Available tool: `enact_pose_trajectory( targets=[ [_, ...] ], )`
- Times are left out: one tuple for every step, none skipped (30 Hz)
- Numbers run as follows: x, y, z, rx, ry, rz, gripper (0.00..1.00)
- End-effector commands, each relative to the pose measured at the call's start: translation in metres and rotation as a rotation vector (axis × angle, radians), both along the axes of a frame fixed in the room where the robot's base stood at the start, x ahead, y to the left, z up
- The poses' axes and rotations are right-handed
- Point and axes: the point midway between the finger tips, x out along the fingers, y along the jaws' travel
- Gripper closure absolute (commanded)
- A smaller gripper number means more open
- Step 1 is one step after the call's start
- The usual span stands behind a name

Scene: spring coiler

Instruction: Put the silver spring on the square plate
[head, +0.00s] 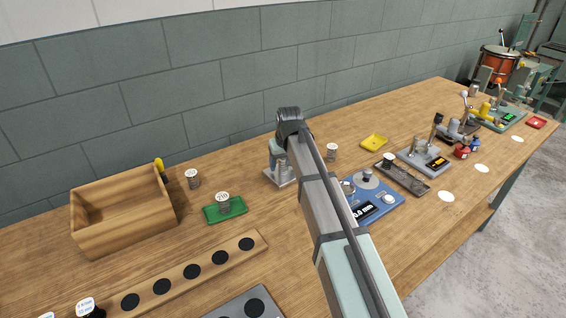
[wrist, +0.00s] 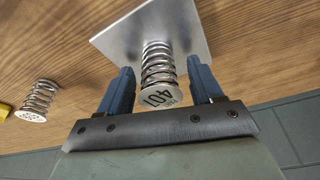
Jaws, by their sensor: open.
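A silver spring (wrist: 158,65) with a white top marked 401 stands upright on the square plate (wrist: 110,38), a plain grey metal plate. The spring also shows in the head view (head: 282,168), partly hidden by my gripper, and the plate's edge (head: 287,183) shows beneath it. My gripper (wrist: 162,72) is open, with one blue finger on each side of the spring. Gaps show between the fingers and the coils. In the head view my gripper (head: 275,155) is over the plate, partly hidden by my arm.
Another silver spring (wrist: 38,98) stands on the bench beside the plate, also in the head view (head: 332,152). A spring (head: 192,179) stands near the wooden box (head: 125,225), another (head: 223,204) on a green tray (head: 240,206). A blue scale (head: 378,204) and yellow tray (head: 374,142) are to the right.

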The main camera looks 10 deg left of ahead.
Motion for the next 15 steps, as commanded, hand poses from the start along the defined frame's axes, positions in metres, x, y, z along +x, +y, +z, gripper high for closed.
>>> enact_pose_trajectory(
  targets=[
    [0.000, 0.000, 0.000, 0.000, 0.000, 0.000, 0.35],
    [0.000, 0.000, 0.000, 0.000, 0.000, 0.000, 0.35],
    [0.000, 0.000, 0.000, 0.000, 0.000, 0.000, 0.35],
    [0.000, 0.000, 0.000, 0.000, 0.000, 0.000, 0.35],
    [0.000, 0.000, 0.000, 0.000, 0.000, 0.000, 0.35],
    [0.000, 0.000, 0.000, 0.000, 0.000, 0.000, 0.35],
    [0.000, 0.000, 0.001, 0.000, 0.000, 0.000, 0.35],
    [0.000, 0.000, 0.002, 0.000, 0.000, 0.000, 0.35],
    [0.000, 0.000, 0.004, 0.000, -0.001, 0.000, 0.35],
    [0.000, 0.000, 0.006, 0.000, -0.001, 0.000, 0.35],
    [-0.001, -0.001, 0.008, 0.001, -0.002, 0.000, 0.35],
    [-0.002, -0.001, 0.012, 0.001, -0.002, 0.000, 0.35],
    [-0.003, -0.002, 0.016, 0.001, -0.002, 0.000, 0.35],
    [-0.004, -0.002, 0.019, 0.001, -0.002, 0.000, 0.35],
    [-0.005, -0.003, 0.025, 0.001, -0.002, 0.000, 0.35]
  ],
)
